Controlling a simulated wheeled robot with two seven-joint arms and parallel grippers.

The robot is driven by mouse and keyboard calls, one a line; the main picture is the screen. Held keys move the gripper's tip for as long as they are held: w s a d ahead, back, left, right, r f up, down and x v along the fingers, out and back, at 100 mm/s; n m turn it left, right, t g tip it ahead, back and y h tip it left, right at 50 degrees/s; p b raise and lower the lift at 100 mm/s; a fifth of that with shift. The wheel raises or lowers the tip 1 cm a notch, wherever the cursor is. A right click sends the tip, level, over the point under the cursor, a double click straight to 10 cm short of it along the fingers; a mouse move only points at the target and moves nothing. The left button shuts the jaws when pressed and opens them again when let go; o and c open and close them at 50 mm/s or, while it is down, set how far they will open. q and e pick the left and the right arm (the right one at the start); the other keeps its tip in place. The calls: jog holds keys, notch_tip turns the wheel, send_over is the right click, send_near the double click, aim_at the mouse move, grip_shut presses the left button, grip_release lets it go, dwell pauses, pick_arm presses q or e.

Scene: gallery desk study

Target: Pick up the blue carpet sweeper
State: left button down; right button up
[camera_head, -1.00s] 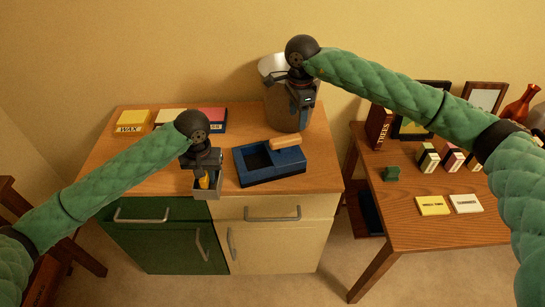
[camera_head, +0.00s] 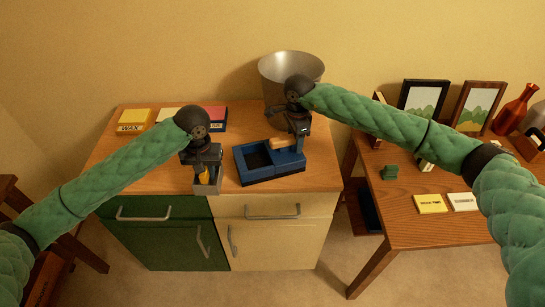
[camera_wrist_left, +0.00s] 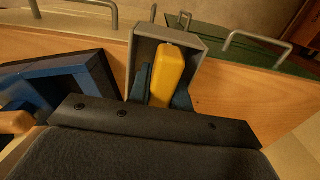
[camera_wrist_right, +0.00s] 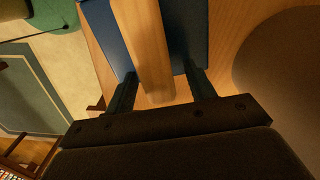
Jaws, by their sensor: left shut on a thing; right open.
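The blue carpet sweeper (camera_head: 262,176), a blue box with a dark opening and a wooden handle (camera_head: 282,143), sits on the cabinet top. My right gripper (camera_head: 299,142) is open at the handle's right end. In the right wrist view the handle (camera_wrist_right: 148,45) runs between the two apart fingers (camera_wrist_right: 161,92); contact cannot be told. My left gripper (camera_head: 206,172) is shut on the yellow handle (camera_wrist_left: 168,75) of a grey tray-like thing (camera_wrist_left: 146,45), at the cabinet's front edge. The sweeper's blue side (camera_wrist_left: 75,80) also shows in the left wrist view.
A metal bin (camera_head: 290,68) stands behind the sweeper. A yellow WAX box (camera_head: 134,121) and other flat boxes lie at the back left of the cabinet top (camera_head: 140,175). The right table (camera_head: 400,225) holds frames, cards and a small green thing (camera_head: 390,172).

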jog(key=shift+r, duration=0.1)
grip_shut()
jog(key=shift+r, duration=0.1)
